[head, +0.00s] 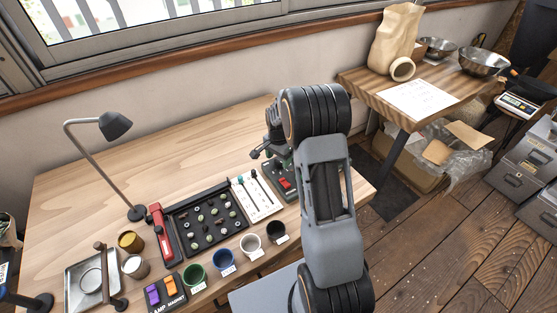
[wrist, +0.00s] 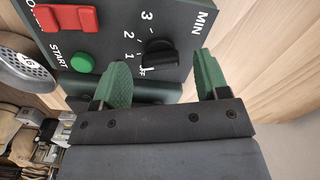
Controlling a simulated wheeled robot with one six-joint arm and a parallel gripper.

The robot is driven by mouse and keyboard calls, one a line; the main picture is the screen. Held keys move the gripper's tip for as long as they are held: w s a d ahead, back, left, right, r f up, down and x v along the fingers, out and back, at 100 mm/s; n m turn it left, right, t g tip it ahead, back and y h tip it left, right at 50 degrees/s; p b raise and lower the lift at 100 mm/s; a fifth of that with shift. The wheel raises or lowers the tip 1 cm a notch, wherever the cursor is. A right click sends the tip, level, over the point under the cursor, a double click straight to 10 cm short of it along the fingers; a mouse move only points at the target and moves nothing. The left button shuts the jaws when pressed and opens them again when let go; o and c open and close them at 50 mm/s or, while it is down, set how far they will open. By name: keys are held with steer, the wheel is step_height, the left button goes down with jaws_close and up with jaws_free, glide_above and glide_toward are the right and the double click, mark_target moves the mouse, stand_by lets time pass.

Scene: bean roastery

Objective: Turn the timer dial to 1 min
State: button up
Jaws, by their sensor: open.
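The timer box (head: 268,170) stands at the right end of the wooden bench, partly hidden by my arm. In the wrist view its dark green panel (wrist: 178,22) carries a black dial (wrist: 159,57), printed marks 1, 2, 3 and MIN, a red switch (wrist: 72,18) and a green START button (wrist: 82,63). A short white mark shows by the dial's lower left edge; I cannot tell which mark the dial points to. My gripper (wrist: 164,64) is open, its green fingers on either side of the dial in the picture, with no clear contact. In the head view my gripper (head: 268,146) is at the box.
A white slider panel (head: 256,197) and a black tray of beans (head: 206,218) lie left of the timer. Several cups, including a blue one (head: 223,260), line the front. A lamp (head: 116,125) stands at the left. The bench's back middle is clear.

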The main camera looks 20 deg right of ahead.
mark_target(278, 161)
step_height(278, 161, up, 12)
steer(key=shift+r, duration=0.25)
stand_by(0.6)
